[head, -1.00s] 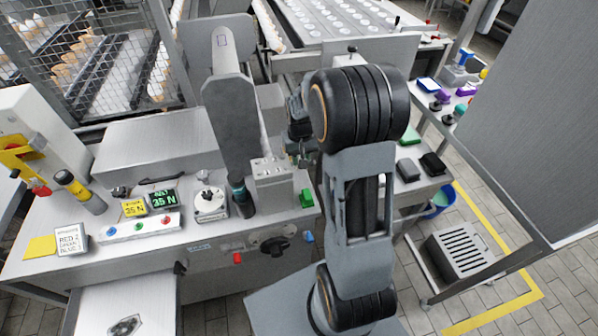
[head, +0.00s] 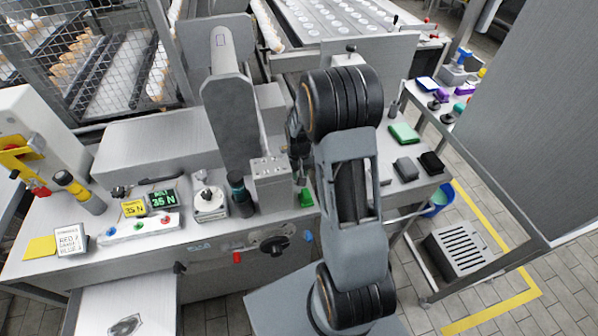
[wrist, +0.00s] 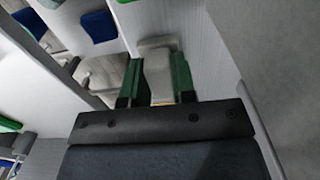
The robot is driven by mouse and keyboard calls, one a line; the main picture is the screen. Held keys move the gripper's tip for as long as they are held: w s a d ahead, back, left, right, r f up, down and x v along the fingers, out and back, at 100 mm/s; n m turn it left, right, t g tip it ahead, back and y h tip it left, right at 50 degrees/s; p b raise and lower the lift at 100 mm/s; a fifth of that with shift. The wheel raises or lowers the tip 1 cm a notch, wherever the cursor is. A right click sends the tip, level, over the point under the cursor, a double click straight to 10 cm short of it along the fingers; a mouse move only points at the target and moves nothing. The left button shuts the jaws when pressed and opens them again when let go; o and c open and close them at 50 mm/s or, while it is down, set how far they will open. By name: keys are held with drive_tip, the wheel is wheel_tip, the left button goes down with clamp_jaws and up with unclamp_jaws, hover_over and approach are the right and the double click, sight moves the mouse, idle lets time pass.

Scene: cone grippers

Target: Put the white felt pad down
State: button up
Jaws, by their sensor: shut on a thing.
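My gripper (wrist: 157,76) shows in the wrist view with two green fingers shut on a pale off-white piece, which I take to be the white felt pad (wrist: 158,70). The dark gripper body covers its near end. A pale surface lies beyond the fingertips; I cannot tell whether the pad touches it. In the head view my arm hides most of the gripper, and the pad cannot be made out there.
A metal block (head: 271,184) and a dark cylinder (head: 240,194) stand on the bench near my wrist. A blue piece (wrist: 97,27) shows in the wrist view.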

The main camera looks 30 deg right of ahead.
drive_tip(key=shift+f, duration=0.1)
drive_tip(key=o, duration=0.9)
wheel_tip(320, 180, up, 12)
idle(0.7)
